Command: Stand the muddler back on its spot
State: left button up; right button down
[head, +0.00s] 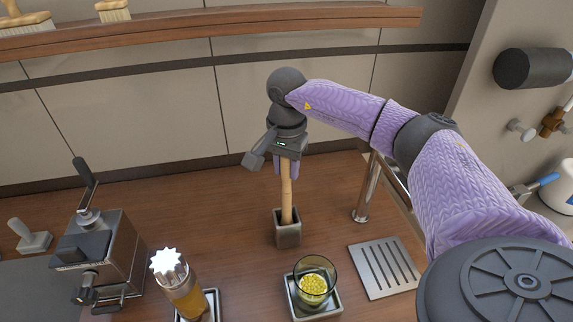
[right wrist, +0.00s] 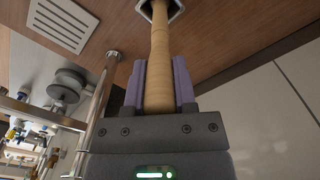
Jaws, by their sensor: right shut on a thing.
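The muddler (head: 287,200) is a pale wooden stick, close to upright. My right gripper (head: 286,172) is shut on its upper part, above the counter. The muddler's lower end is down at a square grey holder (head: 288,236) and appears to be inside its mouth; the tip is hidden. In the right wrist view the muddler (right wrist: 160,50) runs between the two purple fingers (right wrist: 160,84) to the holder's square opening (right wrist: 173,9). My left gripper is not in view.
A slatted drain plate (head: 385,268) and a glass of yellow bits (head: 312,286) stand to the right and front. A citrus-press-like metal device (head: 104,255) and an amber jar (head: 180,287) stand left. A metal post (head: 367,190) rises right of the holder.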

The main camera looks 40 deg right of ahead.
jog(key=shift+f+b, duration=0.7)
jog(key=shift+f, duration=0.3)
jog(key=shift+c, duration=1.7)
grip_release()
jog(key=shift+r, duration=0.1)
notch_tip(320, 180, up, 8)
jog(key=p, duration=0.7)
